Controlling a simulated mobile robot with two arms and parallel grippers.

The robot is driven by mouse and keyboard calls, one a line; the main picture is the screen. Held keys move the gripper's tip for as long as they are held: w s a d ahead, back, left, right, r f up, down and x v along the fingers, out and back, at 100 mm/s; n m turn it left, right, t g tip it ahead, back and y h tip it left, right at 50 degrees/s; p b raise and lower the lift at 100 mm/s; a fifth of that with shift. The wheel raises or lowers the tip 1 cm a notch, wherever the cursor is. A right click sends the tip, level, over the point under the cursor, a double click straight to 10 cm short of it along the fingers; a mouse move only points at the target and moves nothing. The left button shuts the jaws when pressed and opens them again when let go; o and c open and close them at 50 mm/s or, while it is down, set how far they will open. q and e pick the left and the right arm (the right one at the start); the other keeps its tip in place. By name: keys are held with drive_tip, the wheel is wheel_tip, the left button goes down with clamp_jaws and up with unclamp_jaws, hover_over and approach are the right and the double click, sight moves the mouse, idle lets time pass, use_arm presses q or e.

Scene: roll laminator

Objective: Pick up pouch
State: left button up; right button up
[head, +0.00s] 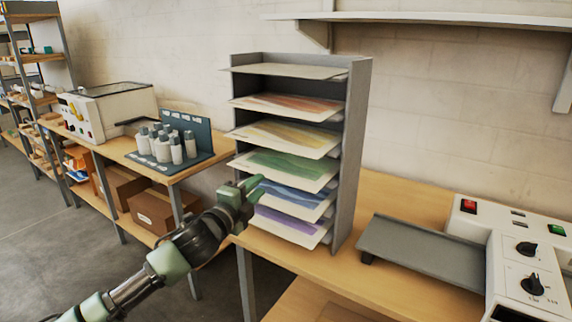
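A grey shelf rack (352,150) stands on the wooden bench and holds several flat, pale-edged sheets that look like pouches. From the top down they are a plain one (290,70), a red-orange one (285,106), a yellow one (285,137), a green one (285,168), a blue one (300,199) and a purple one (290,226). My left gripper (258,187) is at the front left corner of the blue pouch, just below the green one. I cannot tell whether its fingers touch or grip the blue pouch. My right gripper is out of view.
A white laminator (520,245) with red and green switches and dark knobs stands at the right. Its grey feed tray (425,250) extends toward the rack. A lower bench at left carries a rack of bottles (165,146) and a white machine (110,110). A shelf (450,18) hangs above.

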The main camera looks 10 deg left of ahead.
sight(272, 176)
use_arm(q)
drive_tip(key=x, duration=0.2)
drive_tip(key=p+x, duration=0.1)
drive_tip(key=x, duration=0.1)
drive_tip(key=p+x, duration=0.1)
drive_tip(key=x, duration=0.1)
drive_tip(key=shift+d+r, duration=0.1)
drive_tip(key=shift+d, duration=0.25)
drive_tip(key=shift+w+d+f, duration=0.15)
drive_tip(key=shift+w+f, duration=0.05)
drive_tip(key=shift+w, duration=0.4)
drive_tip(key=shift+s, duration=0.1)
clamp_jaws()
idle(0.5)
